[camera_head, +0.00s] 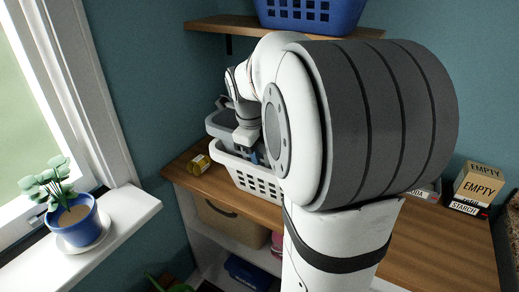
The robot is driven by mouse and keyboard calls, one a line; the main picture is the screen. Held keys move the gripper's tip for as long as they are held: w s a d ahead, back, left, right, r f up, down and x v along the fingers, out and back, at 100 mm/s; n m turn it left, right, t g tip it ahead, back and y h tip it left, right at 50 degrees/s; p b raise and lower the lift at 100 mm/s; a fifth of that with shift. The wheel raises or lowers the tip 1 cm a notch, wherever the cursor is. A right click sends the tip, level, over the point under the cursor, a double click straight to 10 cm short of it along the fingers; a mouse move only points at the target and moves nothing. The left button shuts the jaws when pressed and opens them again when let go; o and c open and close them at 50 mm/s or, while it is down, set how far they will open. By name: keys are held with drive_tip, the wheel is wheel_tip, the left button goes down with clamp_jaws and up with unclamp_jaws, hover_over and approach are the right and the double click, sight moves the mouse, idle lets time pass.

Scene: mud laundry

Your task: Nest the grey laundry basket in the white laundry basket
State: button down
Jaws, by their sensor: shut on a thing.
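The white laundry basket (254,182) stands on the wooden counter, its lattice front facing me and its right side hidden behind my arm. The grey laundry basket (219,124) shows just above and behind the white basket's rim. Its lower part is hidden, so I cannot tell how far it sits inside the white one. My gripper (247,143) is at the baskets, shut on the grey basket; its fingertips are mostly hidden. A small blue patch (258,156) shows beside it, which I cannot identify.
A yellow-labelled jar (199,164) stands left of the baskets. A blue basket (311,15) sits on the shelf above. Boxes marked EMPTY (480,184) and STARCH (465,208) stand at the right. A potted plant (73,215) is on the windowsill. The counter's front right is clear.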

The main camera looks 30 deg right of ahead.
unclamp_jaws()
drive_tip(key=shift+s, duration=0.15)
idle(0.9)
drive_tip(key=shift+a, duration=0.15)
idle(0.6)
drive_tip(key=shift+s+a+b, duration=0.25)
drive_tip(key=shift+a+b, duration=0.05)
drive_tip(key=shift+a, duration=0.05)
drive_tip(key=shift+w+d+r+p+v, duration=0.1)
drive_tip(key=shift+w+d+p+v, duration=0.2)
drive_tip(key=shift+p+v, duration=1.35)
drive_tip(key=shift+w+d+r+p+v, duration=0.15)
drive_tip(key=shift+d+p+v, duration=0.6)
drive_tip(key=shift+v, duration=1.55)
drive_tip(key=shift+w+d+r+p+v, duration=0.1)
drive_tip(key=shift+w+p+v, duration=0.15)
drive_tip(key=shift+p+v, duration=1.5)
drive_tip(key=shift+a+r, duration=0.1)
drive_tip(key=s+a+f+n, duration=0.2)
drive_tip(key=s+a+n, duration=0.2)
drive_tip(key=n, duration=0.6)
drive_tip(key=s+a+f+n+t+y, duration=0.1)
drive_tip(key=s+a+f+n, duration=0.2)
drive_tip(key=n, duration=0.7)
drive_tip(key=s+a+f+n+t+y, duration=0.1)
drive_tip(key=s+a+f+n, duration=0.2)
drive_tip(key=s+a+n, duration=0.4)
drive_tip(key=s+n, duration=0.2)
drive_tip(key=n, duration=0.1)
drive_tip(key=shift+b, duration=0.3)
